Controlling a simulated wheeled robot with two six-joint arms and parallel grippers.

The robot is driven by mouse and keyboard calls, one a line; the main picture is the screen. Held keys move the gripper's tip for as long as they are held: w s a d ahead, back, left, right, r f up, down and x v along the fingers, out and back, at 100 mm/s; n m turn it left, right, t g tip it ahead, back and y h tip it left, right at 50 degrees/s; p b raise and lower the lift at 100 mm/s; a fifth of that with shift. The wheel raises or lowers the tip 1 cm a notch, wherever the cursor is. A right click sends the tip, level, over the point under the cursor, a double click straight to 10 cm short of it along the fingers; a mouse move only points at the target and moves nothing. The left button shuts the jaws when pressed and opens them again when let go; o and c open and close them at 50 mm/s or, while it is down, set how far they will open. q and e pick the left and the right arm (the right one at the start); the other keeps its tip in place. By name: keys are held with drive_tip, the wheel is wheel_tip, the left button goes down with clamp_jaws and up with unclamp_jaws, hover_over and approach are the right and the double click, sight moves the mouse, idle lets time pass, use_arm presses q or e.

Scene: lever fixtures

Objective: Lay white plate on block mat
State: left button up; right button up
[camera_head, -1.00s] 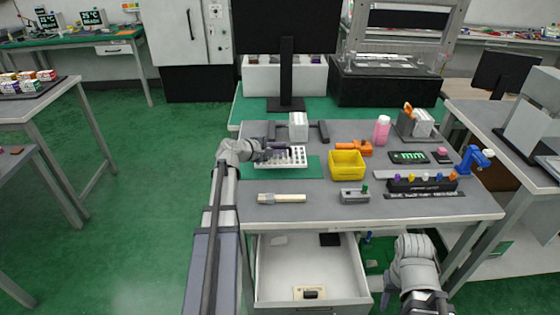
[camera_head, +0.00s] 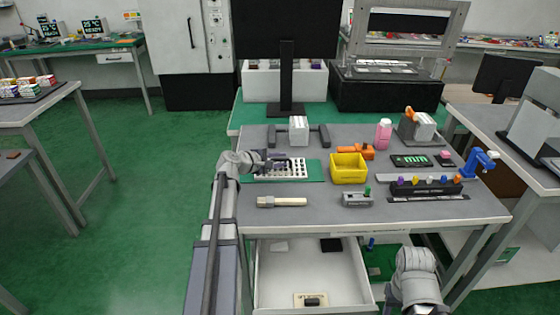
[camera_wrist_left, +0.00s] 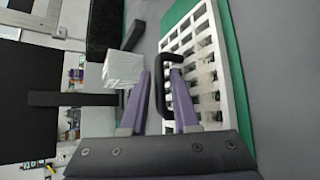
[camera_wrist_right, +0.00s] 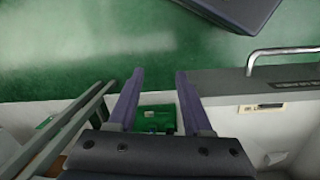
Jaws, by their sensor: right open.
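The white plate (camera_head: 284,170), a flat piece with rows of openings, is over the left and middle part of the green mat (camera_head: 318,172). It also shows in the left wrist view (camera_wrist_left: 205,73), with the green mat (camera_wrist_left: 232,70) along its right side. A black handle (camera_wrist_left: 161,88) rises from the plate. My left gripper (camera_head: 268,164) has its purple fingers (camera_wrist_left: 160,75) on both sides of this handle, shut on it. I cannot tell whether the plate touches the mat. My right gripper (camera_wrist_right: 160,76) is open and empty, low in front of the bench.
A yellow bin (camera_head: 348,174) is right of the mat; a white block (camera_head: 299,130) stands behind it. A cream bar (camera_head: 281,202) and a grey lever fixture (camera_head: 357,200) are in front. An open drawer (camera_head: 283,285) juts out below the bench.

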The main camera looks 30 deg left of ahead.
use_arm(q)
drive_tip(key=shift+o, duration=0.4)
drive_tip(key=shift+s+r+p, duration=0.25)
drive_tip(key=shift+s+p, duration=0.1)
drive_tip(key=p+v, duration=0.4)
drive_tip(key=v, duration=0.6)
drive_tip(key=shift+s+r, duration=0.15)
drive_tip(key=shift+s+a+r, duration=0.1)
drive_tip(key=shift+s+a, duration=0.15)
drive_tip(key=shift+s, duration=0.15)
